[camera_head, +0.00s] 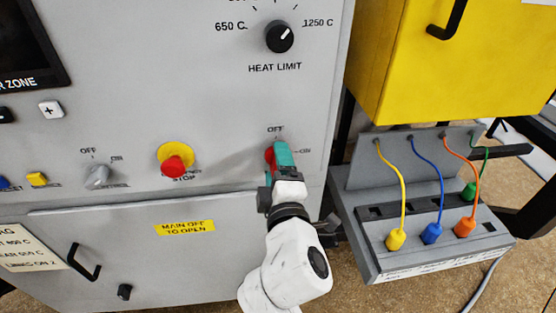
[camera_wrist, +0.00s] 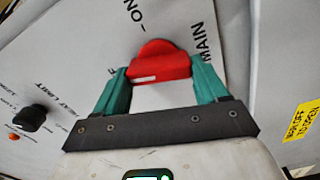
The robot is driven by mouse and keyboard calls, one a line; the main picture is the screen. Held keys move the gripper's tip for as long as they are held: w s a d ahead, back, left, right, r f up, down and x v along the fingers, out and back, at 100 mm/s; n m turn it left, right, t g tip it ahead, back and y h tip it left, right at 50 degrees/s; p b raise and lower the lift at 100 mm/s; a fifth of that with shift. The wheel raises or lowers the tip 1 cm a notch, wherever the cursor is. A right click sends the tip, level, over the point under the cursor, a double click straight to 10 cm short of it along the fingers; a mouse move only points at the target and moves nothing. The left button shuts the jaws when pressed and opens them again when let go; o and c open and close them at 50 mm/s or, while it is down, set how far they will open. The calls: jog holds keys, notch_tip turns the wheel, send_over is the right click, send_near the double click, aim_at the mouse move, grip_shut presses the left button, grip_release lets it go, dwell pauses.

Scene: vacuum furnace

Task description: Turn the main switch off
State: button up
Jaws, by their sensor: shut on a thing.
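The main switch (camera_wrist: 160,62) is a red rotary knob on the grey furnace panel, with ON and MAIN printed beside it in the wrist view. My gripper (camera_wrist: 160,80) has teal fingers, one on each side of the red knob, and is shut on it. In the head view my gripper (camera_head: 277,157) covers most of the switch (camera_head: 269,157); only a bit of red shows at its left. OFF is printed above it and ON to its right. The handle's exact angle is hard to tell in the head view.
A red emergency stop (camera_head: 175,165) on a yellow disc and a grey OFF/ON knob (camera_head: 98,177) are to the left. The heat limit dial (camera_head: 279,37) is above. A yellow box (camera_head: 450,65) and a grey plug rack (camera_head: 372,262) with coloured cables stand at the right.

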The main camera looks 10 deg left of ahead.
jog(key=shift+r+n+p, duration=0.1)
jog(key=shift+n+p, duration=0.45)
jog(key=shift+n, duration=0.65)
jog(key=o, duration=1.1)
jog(key=shift+w+a, duration=0.1)
jog(key=shift+c, duration=0.2)
jog(key=b+v, duration=0.1)
jog(key=v, duration=1)
